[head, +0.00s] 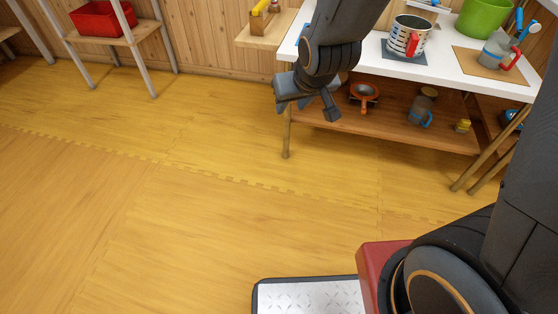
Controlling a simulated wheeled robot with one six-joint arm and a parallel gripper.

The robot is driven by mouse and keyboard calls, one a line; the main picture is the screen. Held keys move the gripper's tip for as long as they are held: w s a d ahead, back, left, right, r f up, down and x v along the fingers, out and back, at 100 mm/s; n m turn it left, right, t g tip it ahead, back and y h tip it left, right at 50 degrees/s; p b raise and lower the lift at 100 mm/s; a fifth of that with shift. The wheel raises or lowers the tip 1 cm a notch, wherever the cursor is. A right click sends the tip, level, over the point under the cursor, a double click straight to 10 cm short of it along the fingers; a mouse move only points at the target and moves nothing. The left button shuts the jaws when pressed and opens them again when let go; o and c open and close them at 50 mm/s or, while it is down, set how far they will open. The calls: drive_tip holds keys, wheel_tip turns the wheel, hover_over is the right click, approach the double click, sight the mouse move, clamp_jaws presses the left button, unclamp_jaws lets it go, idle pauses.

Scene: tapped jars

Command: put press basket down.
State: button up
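A pale slotted cylinder with a red handle (411,35), which looks like the press basket, stands upright on a dark blue-grey mat (390,54) on the white table top. My gripper (306,106) hangs in front of the table's left end, to the left of the cylinder and lower in the picture. It is clear of the cylinder. Its fingers look spread apart, and I see nothing clearly held between them. My arm hides the left part of the table top.
A grey jar with a red handle (498,52) stands on a brown mat (470,62), near a green bucket (483,18). The lower shelf (400,128) holds an orange-red funnel-like thing (364,93), a blue-handled jar (421,107) and a small yellow item (462,126). A red bin (100,18) sits far left. The floor is clear.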

drive_tip(key=s+a+r+n+g, duration=0.1)
drive_tip(key=s+a+r+g, duration=0.1)
drive_tip(key=s, duration=0.9)
drive_tip(key=s+a+r+n+g+h, duration=0.1)
drive_tip(key=s+g, duration=0.3)
drive_tip(key=s, duration=0.7)
drive_tip(key=shift+a+r+n, duration=0.45)
drive_tip(key=shift+r+n, duration=0.05)
drive_tip(key=shift+r, duration=0.3)
